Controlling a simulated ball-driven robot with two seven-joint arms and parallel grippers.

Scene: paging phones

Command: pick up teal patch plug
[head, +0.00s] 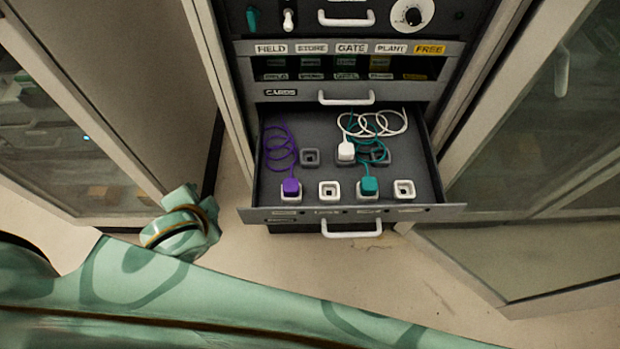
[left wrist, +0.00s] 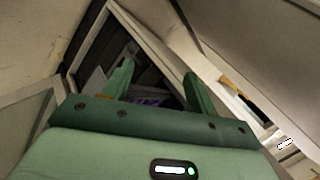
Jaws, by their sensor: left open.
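The teal patch plug (head: 369,186) sits upright in a white socket in the front row of the open drawer (head: 430,178), third from the left. Its teal cord coils behind it, close to the white cord. My left gripper (left wrist: 158,70) shows in the left wrist view with its two green fingers apart and nothing held between them. A small purple patch (left wrist: 146,101) shows between and beyond the fingers. The teal plug cannot be made out in that view. My right gripper is not in view.
A purple plug (head: 291,187) fills the front-left socket. A white plug (head: 346,151) stands in the back row. Front sockets (head: 329,189) and (head: 404,189) are empty. A labelled card rack (head: 345,64) is above. Glass-door cabinets (head: 540,150) flank the drawer.

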